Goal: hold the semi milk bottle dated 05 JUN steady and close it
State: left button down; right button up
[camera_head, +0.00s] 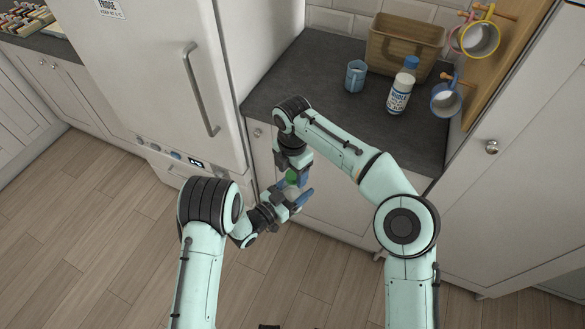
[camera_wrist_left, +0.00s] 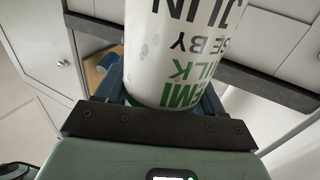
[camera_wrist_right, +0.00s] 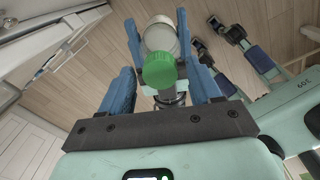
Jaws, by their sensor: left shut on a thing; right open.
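The semi milk bottle (camera_wrist_left: 190,50) is white with green and black print that reads upside down in the left wrist view. "JUN" shows; the day number is out of view. My left gripper (camera_head: 293,191) is shut on the bottle's body, in front of the worktop's edge. A green cap (camera_wrist_right: 160,70) is at the bottle's near end in the right wrist view; it also shows in the head view (camera_head: 291,177). I cannot tell whether it is seated tight. My right gripper (camera_wrist_right: 160,62) is open, its blue fingers on either side of the cap and apart from it.
Mugs (camera_head: 478,39) hang on a wooden rack at the right. The fridge (camera_head: 150,70) stands left. Floor (camera_head: 90,230) in front is clear.

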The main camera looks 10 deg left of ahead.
jog(key=c, duration=1.1)
jog(key=m, duration=0.9)
jog(key=shift+m, duration=0.4)
jog(key=m, duration=0.4)
jog(key=shift+m, duration=0.4)
jog(key=m, duration=0.6)
jog(key=shift+m, duration=0.3)
jog(key=o, duration=1.2)
notch_tip(320, 180, up, 12)
jog(key=shift+f, duration=0.1)
